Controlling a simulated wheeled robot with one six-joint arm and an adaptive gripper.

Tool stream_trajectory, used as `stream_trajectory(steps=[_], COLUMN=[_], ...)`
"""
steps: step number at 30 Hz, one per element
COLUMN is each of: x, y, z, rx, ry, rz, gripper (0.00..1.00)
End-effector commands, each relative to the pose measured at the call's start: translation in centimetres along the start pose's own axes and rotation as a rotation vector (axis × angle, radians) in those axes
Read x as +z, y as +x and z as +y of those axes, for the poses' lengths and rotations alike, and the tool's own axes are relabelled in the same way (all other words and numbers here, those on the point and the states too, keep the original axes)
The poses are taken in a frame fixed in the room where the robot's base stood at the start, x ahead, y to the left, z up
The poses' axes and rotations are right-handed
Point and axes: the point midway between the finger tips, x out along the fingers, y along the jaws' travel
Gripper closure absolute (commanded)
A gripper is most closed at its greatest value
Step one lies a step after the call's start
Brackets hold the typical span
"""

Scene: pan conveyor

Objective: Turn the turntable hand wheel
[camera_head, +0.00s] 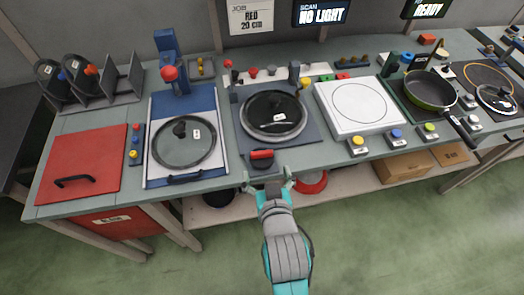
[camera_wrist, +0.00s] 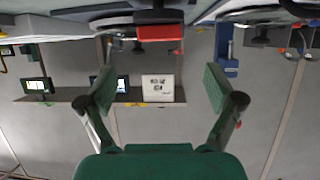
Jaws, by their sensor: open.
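The turntable (camera_head: 236,120) is a dark plate in the middle of the bench, with a glass-lidded pan (camera_head: 272,136) on it. At its front edge is a dark round part with a red grip (camera_head: 262,154), which looks like the hand wheel. The red grip also shows at the top of the upside-down wrist view (camera_wrist: 160,32). My gripper (camera_head: 273,183) is open and empty, just in front of the bench edge and apart from the red grip. In the wrist view, its green fingers (camera_wrist: 160,82) are spread wide, with nothing between them.
Left of the turntable is a blue-and-white station (camera_head: 154,175) with a glass lid (camera_head: 185,155). Right of it is a white square plate (camera_head: 335,128). A red pan (camera_head: 312,184) and cardboard boxes (camera_head: 403,166) are on the lower shelf. The floor in front is clear.

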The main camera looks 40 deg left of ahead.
Motion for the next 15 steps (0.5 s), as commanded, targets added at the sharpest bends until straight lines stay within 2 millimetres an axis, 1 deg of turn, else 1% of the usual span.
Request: stream_trajectory(steps=[12,15], x=[0.0,0.0], y=[6.9,8.2], z=[0.1,0.1], rx=[0.001,0.001], ry=[0.0,0.0], rz=[0.0,0.001], gripper=[0.08,0.08])
